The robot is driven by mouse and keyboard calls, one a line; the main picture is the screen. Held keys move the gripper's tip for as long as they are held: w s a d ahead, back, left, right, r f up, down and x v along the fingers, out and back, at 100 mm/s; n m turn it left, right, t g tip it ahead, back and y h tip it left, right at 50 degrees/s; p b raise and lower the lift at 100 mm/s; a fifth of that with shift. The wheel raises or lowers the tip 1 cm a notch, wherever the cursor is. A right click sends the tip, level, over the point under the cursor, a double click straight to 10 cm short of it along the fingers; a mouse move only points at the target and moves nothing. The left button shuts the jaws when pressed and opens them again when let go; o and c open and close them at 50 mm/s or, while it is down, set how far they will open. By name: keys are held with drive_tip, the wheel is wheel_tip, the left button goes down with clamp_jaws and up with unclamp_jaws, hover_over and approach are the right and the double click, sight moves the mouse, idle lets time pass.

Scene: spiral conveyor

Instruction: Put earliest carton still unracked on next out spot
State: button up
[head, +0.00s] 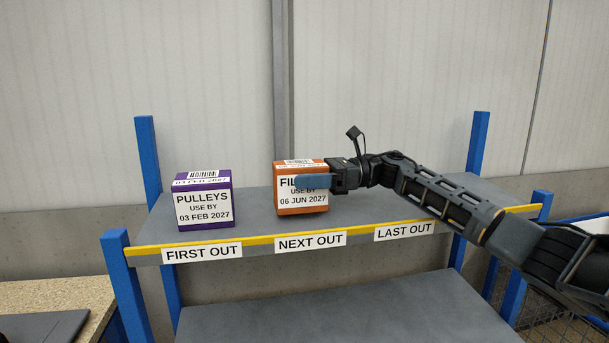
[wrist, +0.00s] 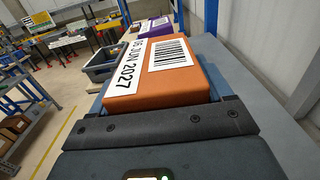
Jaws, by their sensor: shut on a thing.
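An orange carton (head: 301,205) stands upright on the rack's top shelf, above the NEXT OUT label (head: 310,242). Its front reads "FIL…", partly hidden by a finger, and "USE BY 06 JUN 2027". My gripper (head: 313,181) is shut on this orange carton from the right. In the wrist view the orange carton (wrist: 153,86) fills the jaws. A purple carton (head: 203,205) marked "PULLEYS USE BY 03 FEB 2027" stands above the FIRST OUT label (head: 202,253). It also shows behind the orange one in the wrist view (wrist: 153,29).
The shelf (head: 365,212) above the LAST OUT label (head: 404,231) is bare, with my arm passing over it. Blue posts (head: 147,160) frame the rack, and a yellow strip (head: 256,240) runs along its front edge. The lower shelf (head: 340,310) shows empty. A grey bin (wrist: 104,66) stands beyond.

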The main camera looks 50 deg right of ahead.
drive_tip(key=shift+f+b, duration=0.5)
drive_tip(key=shift+b, duration=0.15)
drive_tip(key=o, duration=1.2)
drive_tip(key=shift+c, duration=0.2)
drive_tip(key=shift+b+v, duration=1.2)
drive_tip(key=shift+v, duration=2.7)
drive_tip(key=shift+s, duration=0.1)
